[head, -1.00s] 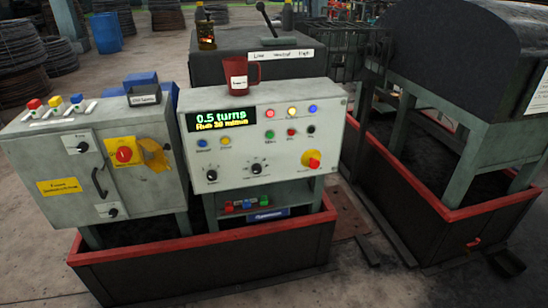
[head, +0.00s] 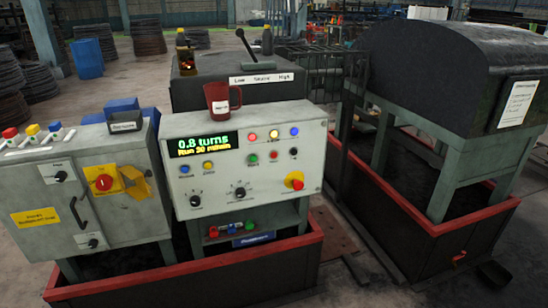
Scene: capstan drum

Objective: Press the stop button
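The control panel (head: 235,185) is a light grey box in the middle of the head view. Its display (head: 208,144) reads 0.8 turns, with a run line in 30 m/min beneath. A small red button (head: 273,155) sits between a green button (head: 253,158) and a black one (head: 293,152); their labels are too small to read surely. A larger red mushroom button (head: 295,180) on a yellow base is at the lower right of the panel. Neither of my grippers is in view.
A red mug (head: 222,100) stands on top behind the panel. A grey cabinet (head: 130,215) with a red-yellow rotary switch (head: 104,182) is at left. Red-rimmed dark trays (head: 290,255) surround the machine bases. A large dark hood (head: 430,75) stands at right.

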